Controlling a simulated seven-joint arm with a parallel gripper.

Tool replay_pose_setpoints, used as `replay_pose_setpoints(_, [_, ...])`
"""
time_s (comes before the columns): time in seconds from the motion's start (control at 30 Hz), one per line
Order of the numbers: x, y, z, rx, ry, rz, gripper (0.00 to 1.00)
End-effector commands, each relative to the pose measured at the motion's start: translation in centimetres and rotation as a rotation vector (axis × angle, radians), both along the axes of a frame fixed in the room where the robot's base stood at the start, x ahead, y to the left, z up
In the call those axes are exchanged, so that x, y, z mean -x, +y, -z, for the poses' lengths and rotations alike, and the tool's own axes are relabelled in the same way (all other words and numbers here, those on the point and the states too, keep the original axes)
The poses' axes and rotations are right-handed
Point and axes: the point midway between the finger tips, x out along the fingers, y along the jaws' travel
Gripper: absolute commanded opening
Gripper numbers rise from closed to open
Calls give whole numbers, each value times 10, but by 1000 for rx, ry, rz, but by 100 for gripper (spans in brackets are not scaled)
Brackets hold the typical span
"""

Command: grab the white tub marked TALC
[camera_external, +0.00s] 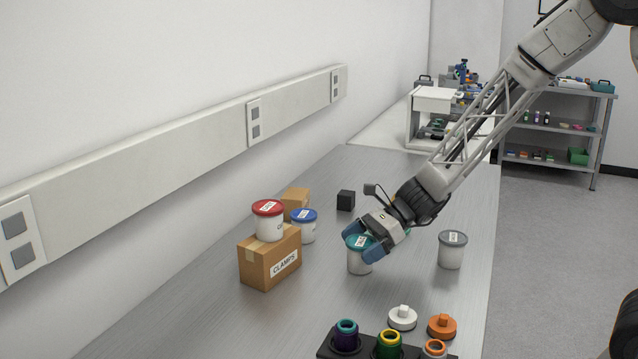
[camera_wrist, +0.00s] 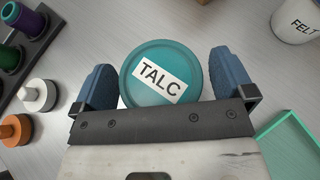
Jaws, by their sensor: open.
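The white tub marked TALC (camera_external: 359,263) stands upright on the grey bench and has a teal lid. In the wrist view its teal lid (camera_wrist: 150,98), with the TALC label, lies between my two blue fingers. My gripper (camera_external: 366,244) is open and reaches down over the tub, one finger on each side of the lid. In the wrist view my gripper (camera_wrist: 163,78) shows a narrow gap to the lid at the right finger; contact at the left is hard to tell. The gripper partly hides the tub in the external view.
A CLAMPS box (camera_external: 270,258) carries a red-lidded tub (camera_external: 269,225). A blue-lidded tub (camera_external: 304,228) stands behind it, a grey-lidded tub (camera_external: 451,252) to the right. A FELT tub (camera_wrist: 299,24) and green glass piece (camera_wrist: 295,140) are near. White (camera_external: 402,318) and orange knobs (camera_external: 441,327) stand in front.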

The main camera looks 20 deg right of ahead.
Motion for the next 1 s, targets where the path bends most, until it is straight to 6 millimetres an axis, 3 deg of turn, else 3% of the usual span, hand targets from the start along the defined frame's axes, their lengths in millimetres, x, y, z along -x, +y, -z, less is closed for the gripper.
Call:
replay_pose_setpoints(0.13, [0,0,0,0,0,0,97])
replay_pose_setpoints(0.43, [0,0,0,0,0,0,51])
replay_pose_setpoints(0.77, [0,0,-2,0,0,0,51])
replay_pose_setpoints(1.0, [0,0,-14,-1,-3,-1,51])
